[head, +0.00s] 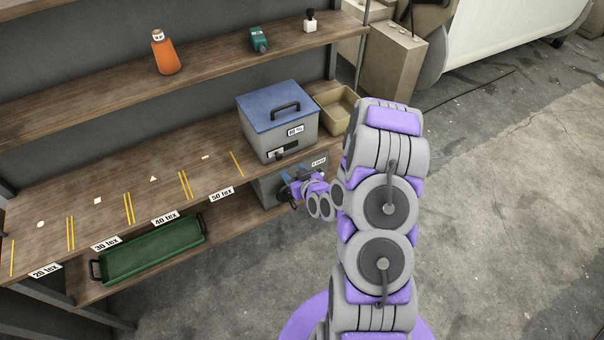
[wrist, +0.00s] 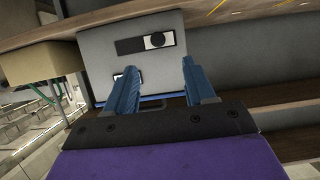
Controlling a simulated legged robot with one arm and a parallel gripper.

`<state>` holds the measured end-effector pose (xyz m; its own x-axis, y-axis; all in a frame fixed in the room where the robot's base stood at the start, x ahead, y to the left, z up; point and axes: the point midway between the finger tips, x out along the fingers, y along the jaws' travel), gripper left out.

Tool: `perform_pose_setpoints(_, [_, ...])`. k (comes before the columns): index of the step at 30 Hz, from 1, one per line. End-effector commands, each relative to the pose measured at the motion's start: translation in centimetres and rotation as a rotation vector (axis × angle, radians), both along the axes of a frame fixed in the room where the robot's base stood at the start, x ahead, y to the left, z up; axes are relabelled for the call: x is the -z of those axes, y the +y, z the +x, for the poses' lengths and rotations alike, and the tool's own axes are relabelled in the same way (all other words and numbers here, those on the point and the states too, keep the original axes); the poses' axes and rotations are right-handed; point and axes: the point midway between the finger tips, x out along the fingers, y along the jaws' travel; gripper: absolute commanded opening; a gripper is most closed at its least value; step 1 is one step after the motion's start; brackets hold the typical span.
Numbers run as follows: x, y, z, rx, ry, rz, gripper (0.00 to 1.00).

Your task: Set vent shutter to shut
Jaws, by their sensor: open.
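The grey box with a blue lid (head: 276,108) stands on the workbench. Its front carries the vent shutter (head: 276,153), a small plate low on the face. In the wrist view, which looks upside down, the vent shutter (wrist: 146,43) shows a dark slot on the left and a pale part with a round dark knob on the right. My gripper (head: 290,190) is below the vent near the bench edge. Its two blue fingers (wrist: 158,70) are apart with nothing between them. They appear short of the knob; the exact distance is unclear.
A second grey box (head: 268,190) sits under the bench, partly hidden by my gripper. A tan bin (head: 338,107) stands right of the blue-lidded box. A green tray (head: 150,250) lies on the lower shelf.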

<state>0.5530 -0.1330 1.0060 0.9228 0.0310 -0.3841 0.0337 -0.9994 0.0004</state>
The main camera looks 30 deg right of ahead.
Motion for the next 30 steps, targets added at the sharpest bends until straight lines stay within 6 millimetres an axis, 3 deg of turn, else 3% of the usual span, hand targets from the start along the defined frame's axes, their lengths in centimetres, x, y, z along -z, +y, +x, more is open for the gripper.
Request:
perform_pose_setpoints(18, [-2.1,-0.1,-4.3,-0.001,0.004,0.0,0.54])
perform_pose_setpoints(30, [-2.2,-0.1,-5.2,-0.001,0.0,-0.001,0.54])
